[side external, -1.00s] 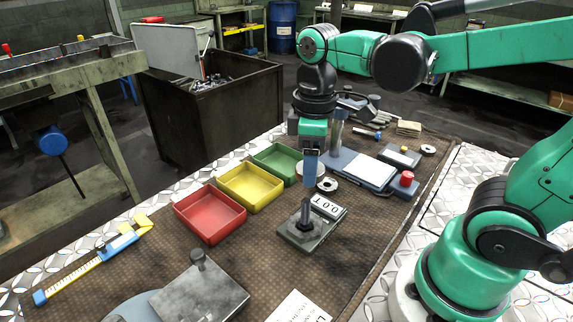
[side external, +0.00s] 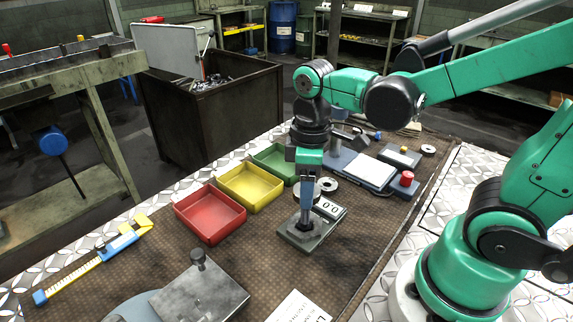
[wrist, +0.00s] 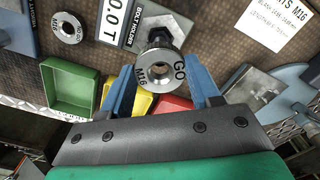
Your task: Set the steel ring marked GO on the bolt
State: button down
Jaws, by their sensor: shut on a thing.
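The steel ring marked GO and M16 (wrist: 179,84) is held between the two blue fingers of my gripper (wrist: 160,88), its marked face toward the wrist camera. In the side view my gripper (side external: 307,203) points down over the bolt (side external: 305,222), which stands upright on a dark block (side external: 294,238). In the wrist view the bolt (wrist: 158,37) shows just beyond the ring's edge, off to one side of its hole. I cannot tell whether ring and bolt touch. A second ring (side external: 328,184), marked NO GO in the wrist view (wrist: 66,28), lies on the mat.
Red (side external: 210,230), yellow (side external: 247,203) and green (side external: 262,156) trays lie left of the bolt. A label plate (side external: 329,208) adjoins the bolt block. A bench device with a red knob (side external: 406,179) stands behind.

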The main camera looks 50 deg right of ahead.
jog(key=shift+f, duration=0.5)
dwell(0.8)
jog(key=shift+c, duration=0.5)
grip_release()
jog(key=shift+r, duration=3)
jog(key=m+t, duration=0.2)
jog(key=shift+w+d+f+t, duration=0.2)
jog(key=shift+f+t, duration=0.15)
jog(key=shift+t, duration=0.05)
jog(key=shift+w+d+f+m+t, duration=0.15)
jog(key=shift+w+m+t, duration=0.05)
jog(key=shift+m+t, duration=0.7)
jog(key=m+t, duration=0.1)
jog(key=w+m+t, duration=0.1)
jog(key=shift+d+m+t, duration=0.15)
jog(key=shift+m+t, duration=0.15)
jog(key=shift+m, duration=0.1)
